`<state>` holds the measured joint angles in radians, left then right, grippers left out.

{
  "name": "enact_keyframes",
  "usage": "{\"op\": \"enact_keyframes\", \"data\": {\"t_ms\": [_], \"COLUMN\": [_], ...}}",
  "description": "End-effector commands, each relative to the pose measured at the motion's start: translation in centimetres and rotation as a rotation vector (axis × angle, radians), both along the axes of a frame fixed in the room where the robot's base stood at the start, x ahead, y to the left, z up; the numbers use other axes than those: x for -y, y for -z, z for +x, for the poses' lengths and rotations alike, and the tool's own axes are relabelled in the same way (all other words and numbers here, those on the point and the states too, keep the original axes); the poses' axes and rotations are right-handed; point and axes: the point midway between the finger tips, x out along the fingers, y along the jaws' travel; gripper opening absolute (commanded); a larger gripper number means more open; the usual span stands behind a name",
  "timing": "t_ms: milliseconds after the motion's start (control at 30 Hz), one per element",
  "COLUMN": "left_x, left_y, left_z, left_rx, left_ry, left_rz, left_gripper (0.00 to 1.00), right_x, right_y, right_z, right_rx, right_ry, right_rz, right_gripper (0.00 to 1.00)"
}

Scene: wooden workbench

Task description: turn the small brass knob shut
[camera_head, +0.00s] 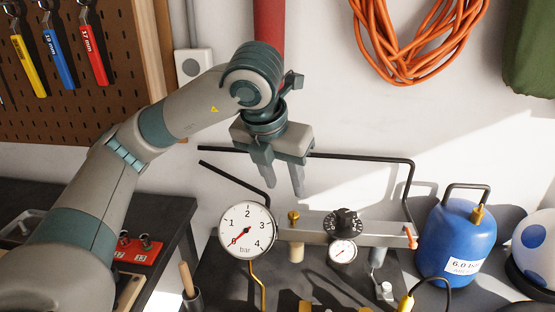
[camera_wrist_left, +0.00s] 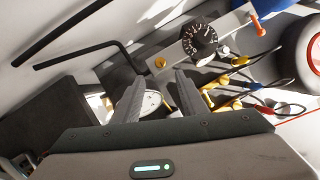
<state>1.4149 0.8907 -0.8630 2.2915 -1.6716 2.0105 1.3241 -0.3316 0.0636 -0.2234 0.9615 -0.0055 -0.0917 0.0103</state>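The small brass knob (camera_head: 293,216) stands upright on a grey metal bar (camera_head: 310,235), between the large white pressure gauge and the black dial. In the left wrist view the brass knob (camera_wrist_left: 160,63) shows just beyond the fingertips. My left gripper (camera_head: 283,189) points down, open and empty, above and slightly left of the knob, apart from it. In the left wrist view my left gripper (camera_wrist_left: 158,76) has a clear gap between its fingers. My right gripper is in neither view.
The white gauge (camera_head: 247,230) reads near zero. A black dial (camera_head: 343,222) with a small gauge (camera_head: 342,252) sits right of the knob. A black pipe (camera_head: 360,158) runs behind. A blue tank (camera_head: 449,240) stands at right; a red switch panel (camera_head: 136,249) lies left.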

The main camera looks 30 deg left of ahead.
Motion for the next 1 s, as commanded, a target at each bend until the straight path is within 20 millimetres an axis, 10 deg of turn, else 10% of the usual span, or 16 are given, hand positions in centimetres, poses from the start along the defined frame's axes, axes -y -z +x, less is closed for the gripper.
{"op": "enact_keyframes", "data": {"t_ms": [500,1000], "left_x": [0.1,0.1], "left_y": [-5.2,-5.9], "left_z": [-2.1,-2.4], "left_rx": [0.003,0.000], "left_ry": [-0.001,-0.001], "left_rz": [0.001,0.000], "left_gripper": [0.39,0.39], "right_x": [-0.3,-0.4], "right_y": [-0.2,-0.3], "right_z": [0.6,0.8], "right_rx": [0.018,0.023], "right_ry": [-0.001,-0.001], "right_rz": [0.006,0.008], "right_gripper": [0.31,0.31]}}
